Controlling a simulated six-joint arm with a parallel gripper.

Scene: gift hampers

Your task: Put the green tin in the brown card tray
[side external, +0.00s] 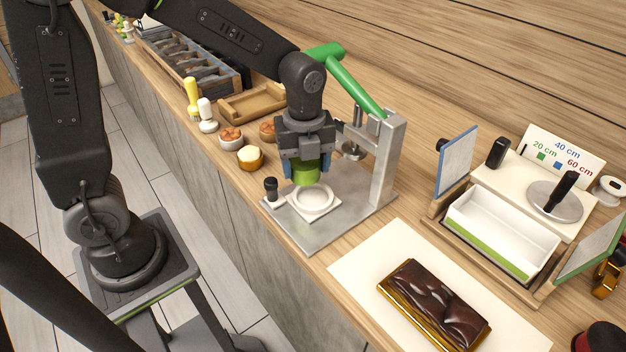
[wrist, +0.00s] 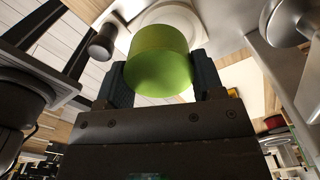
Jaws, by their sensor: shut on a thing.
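My gripper (side external: 306,165) is shut on the green tin (side external: 306,174), with a blue-grey finger on either side. The tin is held above the white ring seat of the metal press; I cannot tell whether it touches the seat. In the wrist view the tin (wrist: 158,58) sits between the two dark fingers (wrist: 160,82), its round end facing the camera. A shallow, empty brown tray (side external: 262,112) lies on the counter behind and to the left of my gripper, apart from the tin.
The metal press (side external: 388,165) with its green lever (side external: 352,82) stands close right of my gripper. Small pots (side external: 250,157) and a yellow-topped stamp (side external: 192,97) stand left. A white box (side external: 500,235) and a chocolate slab (side external: 433,305) are right.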

